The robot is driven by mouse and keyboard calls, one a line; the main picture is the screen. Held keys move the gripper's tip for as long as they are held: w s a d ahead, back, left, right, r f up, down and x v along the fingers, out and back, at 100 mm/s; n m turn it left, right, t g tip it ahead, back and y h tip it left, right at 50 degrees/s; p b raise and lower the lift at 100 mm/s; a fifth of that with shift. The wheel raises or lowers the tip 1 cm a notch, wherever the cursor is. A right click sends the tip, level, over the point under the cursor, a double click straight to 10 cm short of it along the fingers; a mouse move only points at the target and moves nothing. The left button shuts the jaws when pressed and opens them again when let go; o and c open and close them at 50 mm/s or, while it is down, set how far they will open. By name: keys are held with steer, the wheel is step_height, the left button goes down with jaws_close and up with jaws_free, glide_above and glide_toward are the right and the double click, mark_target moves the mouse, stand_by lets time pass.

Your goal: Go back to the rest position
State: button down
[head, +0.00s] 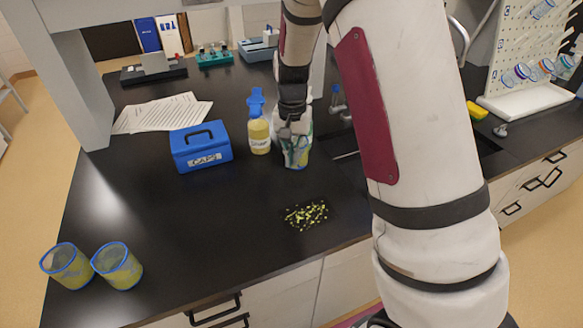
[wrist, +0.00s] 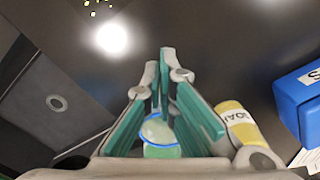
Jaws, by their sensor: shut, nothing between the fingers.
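My gripper (head: 294,140) is over the black bench near the sink, with its teal-padded fingers also in the wrist view (wrist: 164,75). It is shut and holds nothing. A yellow-green cup with a blue rim (head: 297,162) stands just below or behind it, partly hidden by the fingers; it also shows in the wrist view (wrist: 160,140). A yellow bottle with a blue top (head: 259,136) stands just left of the gripper.
A blue caps box (head: 201,155) stands left of the bottle. Two yellowish cups (head: 69,266) (head: 118,266) stand near the front left. Yellow bits (head: 306,215) lie on the bench (head: 200,220). A pegboard rack (head: 530,60) is at right. The bench's front middle is mostly clear.

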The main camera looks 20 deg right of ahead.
steer(key=s+a+r+n+t, duration=0.1)
steer(key=s+a+r+n, duration=0.1)
steer(key=s+r, duration=0.55)
steer(key=s+a+r+n+t, duration=0.15)
steer(key=s+r, duration=0.25)
steer(key=r, duration=0.7)
steer(key=s+a+r+n+t, duration=0.1)
steer(key=s+r+n+t, duration=0.2)
steer(key=s, duration=1.2)
steer(key=shift+r, duration=0.35)
